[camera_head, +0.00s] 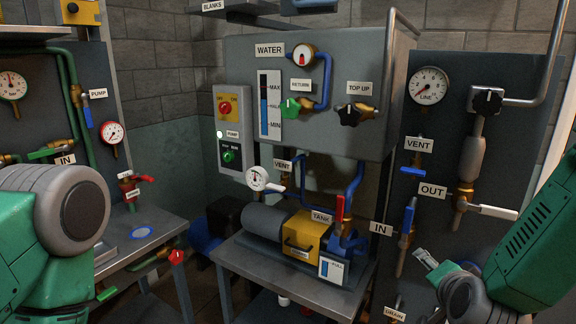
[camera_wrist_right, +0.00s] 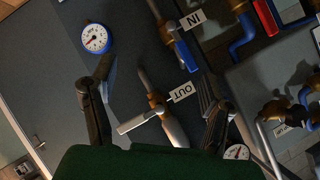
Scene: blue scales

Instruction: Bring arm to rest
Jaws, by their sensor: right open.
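My right arm (camera_head: 530,245) comes in from the right edge of the head view, a green link with a grey joint. Its gripper (camera_head: 432,262) is in front of the right-hand panel, below the OUT label. In the wrist view the right gripper (camera_wrist_right: 155,85) has its two dark fingers spread wide apart with nothing held between them. The OUT valve's pale lever (camera_wrist_right: 136,122) shows in the gap, beyond the fingers. My left arm (camera_head: 60,230) shows at the left as a green link and grey joint; its gripper is out of view.
The right panel (camera_head: 440,130) carries a LINE gauge (camera_head: 429,87), an OUT lever (camera_head: 494,211) and a blue IN lever (camera_head: 408,218). A metal bench (camera_head: 300,290) bears a yellow-fronted pump (camera_head: 305,236). A side table (camera_head: 120,255) stands near my left arm.

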